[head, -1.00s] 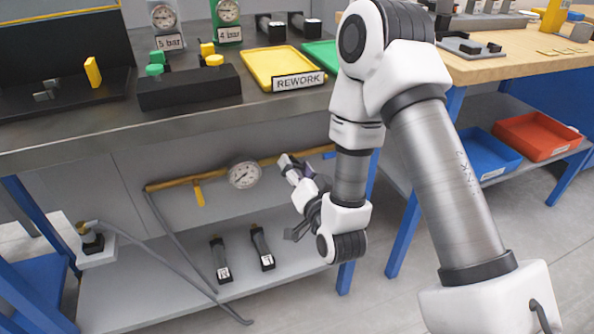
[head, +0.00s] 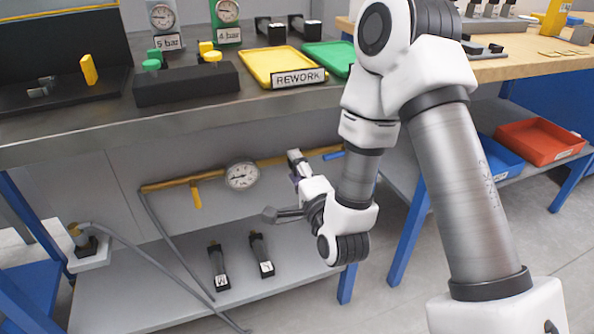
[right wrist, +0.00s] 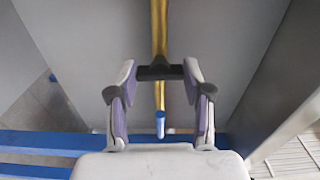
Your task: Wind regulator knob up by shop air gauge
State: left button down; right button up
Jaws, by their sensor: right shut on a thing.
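The shop air gauge (head: 242,176), a white round dial, sits on the brass pipe (head: 165,186) under the bench. Its needle is too small to read surely. My right gripper (head: 297,165) is at the pipe, right of the gauge, and mostly hides the regulator there. In the right wrist view, its two fingers (right wrist: 160,72) are closed on a dark regulator knob (right wrist: 160,73) in line with the brass pipe. My left gripper is out of view.
A yellow lever (head: 196,197) hangs from the pipe, and a blue handle (head: 333,156) is at its right end. The bench edge (head: 180,126) is above; a grey hose (head: 170,240) runs down left.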

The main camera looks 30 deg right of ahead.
jog(key=m, duration=0.4)
jog(key=shift+m, duration=0.3)
dwell(0.5)
jog(key=o, duration=1.2)
jog(key=shift+c, duration=0.2)
